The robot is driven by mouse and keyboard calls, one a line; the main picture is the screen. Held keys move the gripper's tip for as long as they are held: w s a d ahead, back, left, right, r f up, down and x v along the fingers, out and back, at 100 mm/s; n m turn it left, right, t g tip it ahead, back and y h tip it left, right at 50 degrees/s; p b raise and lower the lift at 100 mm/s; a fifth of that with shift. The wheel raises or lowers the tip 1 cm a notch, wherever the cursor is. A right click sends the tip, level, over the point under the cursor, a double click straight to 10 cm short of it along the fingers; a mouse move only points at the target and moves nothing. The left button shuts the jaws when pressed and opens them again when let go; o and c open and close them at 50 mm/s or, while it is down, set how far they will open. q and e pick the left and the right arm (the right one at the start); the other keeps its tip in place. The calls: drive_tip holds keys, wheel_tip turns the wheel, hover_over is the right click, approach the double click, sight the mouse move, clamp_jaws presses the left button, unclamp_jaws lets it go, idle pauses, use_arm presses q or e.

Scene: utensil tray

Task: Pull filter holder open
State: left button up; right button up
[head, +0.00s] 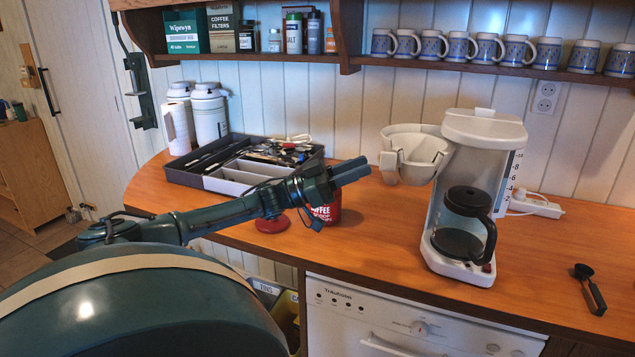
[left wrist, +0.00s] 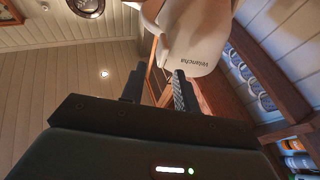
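The white coffee maker (head: 480,140) stands on the wooden counter with a dark carafe (head: 460,225) on its base. Its white filter holder (head: 413,155) sticks out to the left of the body, swung out, with its open top showing. My left gripper (head: 368,172) is just left of the filter holder, pointing toward it. In the left wrist view the fingers of the left gripper (left wrist: 157,88) are apart with a gap between them. The white holder (left wrist: 195,45) shows beyond the fingertips; I cannot tell whether they touch. My right gripper is not in view.
A grey utensil tray (head: 235,180) sits at the back left. A red coffee can (head: 328,212) and a red lid (head: 272,223) are behind and below my left arm. A black scoop (head: 590,290) lies at the right. Mugs (head: 460,47) line the shelf above.

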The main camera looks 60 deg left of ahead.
use_arm(q)
drive_tip(key=v, duration=0.9)
drive_tip(key=shift+s+a, duration=0.1)
drive_tip(key=shift+s, duration=0.05)
